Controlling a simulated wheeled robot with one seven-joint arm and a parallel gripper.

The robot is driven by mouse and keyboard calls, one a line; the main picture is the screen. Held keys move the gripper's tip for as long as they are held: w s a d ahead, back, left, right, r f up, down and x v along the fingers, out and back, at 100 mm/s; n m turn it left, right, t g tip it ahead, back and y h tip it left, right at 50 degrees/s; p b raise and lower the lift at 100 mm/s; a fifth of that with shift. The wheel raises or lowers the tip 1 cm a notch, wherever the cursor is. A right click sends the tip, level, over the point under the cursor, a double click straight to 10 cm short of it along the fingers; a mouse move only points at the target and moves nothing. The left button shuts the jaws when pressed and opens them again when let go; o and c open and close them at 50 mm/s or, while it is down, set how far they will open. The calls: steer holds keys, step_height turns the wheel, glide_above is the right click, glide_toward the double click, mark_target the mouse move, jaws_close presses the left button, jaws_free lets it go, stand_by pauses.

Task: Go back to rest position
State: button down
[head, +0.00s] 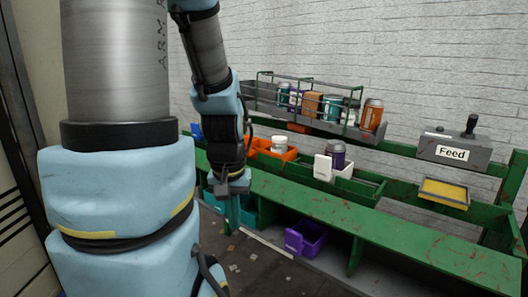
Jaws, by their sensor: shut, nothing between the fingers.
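My gripper (228,190) hangs at the lower end of my arm, left of centre in the head view. It points down in front of the left part of the green bench (330,203). Its fingers are small and dark in this view, and they are shut with nothing between them. No held object shows at the fingertips. The gripper is left of the orange bin (276,150) and the white bin (335,173), apart from both.
A grey rack (318,124) holds several cans and jars along the wall. A white-lidded jar (280,143) and a purple can (337,153) stand in bins. A Feed box (454,150) with a lever and a yellow tray (444,192) are right. A purple bin (306,240) sits below.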

step_height(320, 180, up, 10)
steer(key=p, duration=0.8)
steer(key=shift+f, duration=0.2)
